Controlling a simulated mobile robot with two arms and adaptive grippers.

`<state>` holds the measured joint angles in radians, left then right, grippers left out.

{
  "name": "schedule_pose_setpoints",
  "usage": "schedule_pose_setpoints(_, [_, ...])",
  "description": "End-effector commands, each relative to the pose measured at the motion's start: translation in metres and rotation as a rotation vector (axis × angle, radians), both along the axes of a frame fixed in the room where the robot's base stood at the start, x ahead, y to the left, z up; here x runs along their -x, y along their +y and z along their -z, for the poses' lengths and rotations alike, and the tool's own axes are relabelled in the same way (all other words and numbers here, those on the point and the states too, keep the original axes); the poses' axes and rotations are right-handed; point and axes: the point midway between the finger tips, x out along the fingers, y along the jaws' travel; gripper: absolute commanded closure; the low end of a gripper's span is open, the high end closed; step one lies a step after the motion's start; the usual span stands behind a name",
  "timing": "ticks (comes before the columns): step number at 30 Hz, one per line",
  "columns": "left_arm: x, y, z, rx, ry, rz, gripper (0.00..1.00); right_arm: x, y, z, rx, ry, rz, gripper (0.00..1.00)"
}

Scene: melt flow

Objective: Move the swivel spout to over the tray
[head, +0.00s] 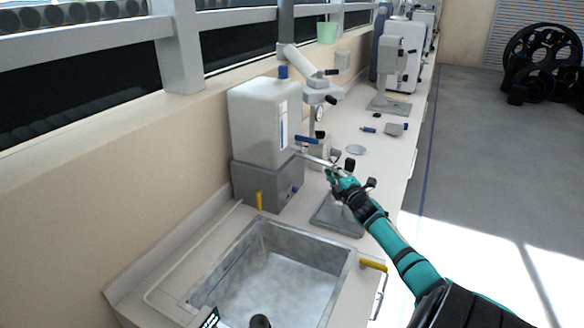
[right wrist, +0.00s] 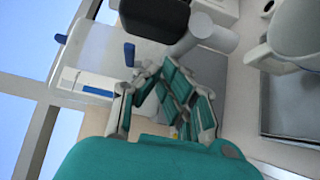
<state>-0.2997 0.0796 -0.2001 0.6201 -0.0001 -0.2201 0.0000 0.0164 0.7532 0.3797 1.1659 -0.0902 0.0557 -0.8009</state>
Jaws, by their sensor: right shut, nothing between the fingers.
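The white tank (head: 262,122) stands on a grey box (head: 268,186) beside the sink. Its thin pale swivel spout (head: 312,158) sticks out to the right over the counter, with a blue lever at its root. A grey flat plate, which looks like the tray (head: 328,222), lies on the counter below and right of the spout; my right arm hides part of it. My right gripper (head: 336,178) is shut and empty by the spout's outer end; I cannot tell whether they touch. Its teal fingers (right wrist: 172,102) show close together in the right wrist view.
A metal sink (head: 275,275) with yellow-handled fittings is in front. A white jointed-arm device (head: 308,72) stands behind the tank, and a microscope-like instrument (head: 390,80) farther back. Small parts lie on the counter (head: 350,126). The floor at right is open.

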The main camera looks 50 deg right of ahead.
Motion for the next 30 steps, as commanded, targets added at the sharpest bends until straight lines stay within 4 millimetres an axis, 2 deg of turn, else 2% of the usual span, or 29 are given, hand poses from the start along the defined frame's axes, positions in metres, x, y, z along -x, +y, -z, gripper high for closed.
schedule_pose_setpoints(24, [0.0,0.0,0.009,0.0,0.0,0.0,0.6,0.01,-0.023,0.0,0.0,0.0,0.0,1.0])
schedule_pose_setpoints(30, [0.0,0.0,0.008,0.0,0.0,0.0,0.6,0.009,-0.022,0.0,-0.001,0.0,0.0,1.0])
